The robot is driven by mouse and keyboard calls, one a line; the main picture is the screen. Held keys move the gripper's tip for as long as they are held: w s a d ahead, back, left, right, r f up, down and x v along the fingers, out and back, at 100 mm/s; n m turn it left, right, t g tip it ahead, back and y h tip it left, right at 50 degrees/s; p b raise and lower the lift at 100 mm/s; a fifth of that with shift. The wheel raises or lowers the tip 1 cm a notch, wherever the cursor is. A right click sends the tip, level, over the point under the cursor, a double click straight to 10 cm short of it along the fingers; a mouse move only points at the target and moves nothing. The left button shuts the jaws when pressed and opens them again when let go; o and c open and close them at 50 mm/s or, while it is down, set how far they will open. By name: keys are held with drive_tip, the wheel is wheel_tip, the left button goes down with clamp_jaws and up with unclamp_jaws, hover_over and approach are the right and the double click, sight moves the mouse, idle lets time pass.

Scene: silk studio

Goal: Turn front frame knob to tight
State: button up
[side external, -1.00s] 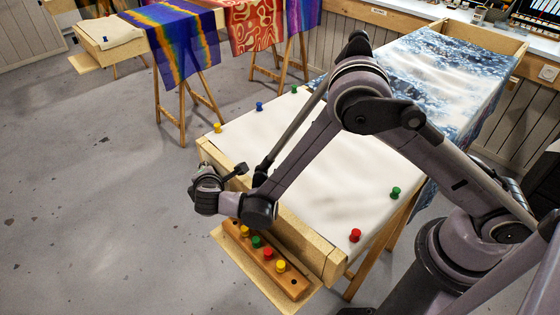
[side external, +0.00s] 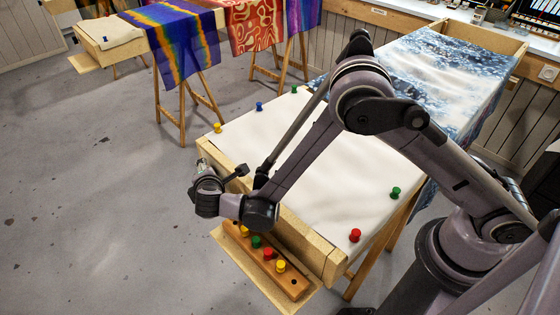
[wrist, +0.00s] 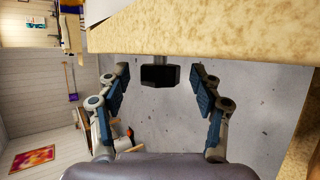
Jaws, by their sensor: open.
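The front frame knob (wrist: 160,76) is a dark, faceted knob just below the edge of the light wooden frame (wrist: 200,30) in the wrist view. My gripper (wrist: 163,88) is open, with one finger on each side of the knob and a visible gap on both sides. In the side view, my gripper (side external: 203,172) is at the front left of the frame (side external: 300,236), which holds a white cloth (side external: 330,165). The knob cannot be made out there. No tight or loose marking shows.
Coloured pins stand along the cloth, including a red one (side external: 355,236) and a green one (side external: 395,193). A wooden peg rack (side external: 291,285) with several coloured pins sits below the frame's front, close under my wrist. Open floor (side external: 90,220) lies to the left.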

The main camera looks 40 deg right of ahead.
drive_tip(key=v, duration=1.1)
drive_tip(key=shift+s, duration=0.2)
drive_tip(key=shift+a, duration=0.1)
drive_tip(key=w+r+n+g, duration=0.2)
drive_tip(key=w+r+g, duration=0.2)
drive_tip(key=w+g, duration=0.45)
drive_tip(key=x, duration=1.1)
drive_tip(key=shift+w+a+f, duration=0.15)
drive_tip(key=shift+f, duration=0.05)
drive_tip(key=c, duration=1.2)
